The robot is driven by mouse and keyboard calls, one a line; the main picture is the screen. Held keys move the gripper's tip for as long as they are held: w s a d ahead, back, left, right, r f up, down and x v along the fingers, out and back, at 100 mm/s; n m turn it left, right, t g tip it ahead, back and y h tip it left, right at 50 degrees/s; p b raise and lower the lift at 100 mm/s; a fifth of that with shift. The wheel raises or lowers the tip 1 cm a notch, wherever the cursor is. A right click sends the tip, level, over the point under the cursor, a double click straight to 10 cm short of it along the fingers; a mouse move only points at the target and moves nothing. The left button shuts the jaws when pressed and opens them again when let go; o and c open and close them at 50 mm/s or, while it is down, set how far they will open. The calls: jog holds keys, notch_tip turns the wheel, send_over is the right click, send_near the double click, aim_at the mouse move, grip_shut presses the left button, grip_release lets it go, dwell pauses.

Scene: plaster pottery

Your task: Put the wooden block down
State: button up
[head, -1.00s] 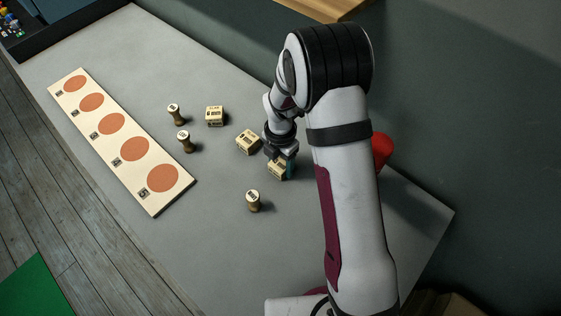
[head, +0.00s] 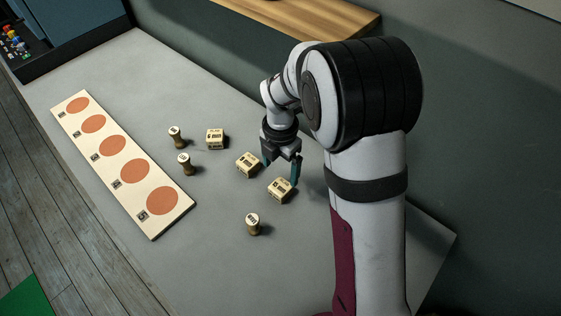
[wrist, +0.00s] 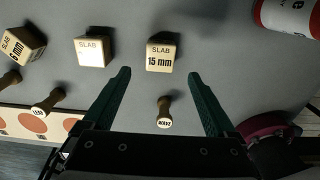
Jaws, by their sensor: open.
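The wooden block (head: 280,190) nearest my gripper stands on the grey table. In the wrist view it is the block marked "SLAB 15 mm" (wrist: 161,58), seen just beyond and between my fingertips. My gripper (head: 281,172) is open and empty, above and slightly behind this block in the head view. Its two teal fingers are spread wide in the wrist view (wrist: 159,73), with nothing between them touching. Two similar slab blocks stand to the left, one close by (head: 248,165) and one farther back (head: 215,139).
Wooden stamps stand nearby: one in front (head: 253,225) and two to the left (head: 185,164) (head: 176,138). A pale board (head: 152,227) with orange circles lies along the left table edge. A red and white can (wrist: 290,18) shows in the wrist view. Bare table lies between.

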jog(key=s+d+r+m, duration=0.2)
jog(key=s+r+m, duration=0.5)
jog(key=r+m, duration=0.2)
jog(key=s+d+r+m+y, duration=0.1)
jog(key=s+d+r+m, duration=0.1)
jog(key=s+m, duration=1.6)
jog(key=r+m, duration=0.1)
jog(key=m, duration=0.4)
jog(key=shift+s+r+m+y, duration=0.15)
jog(key=shift+s+m+y, duration=0.15)
jog(key=shift+s+y, duration=0.1)
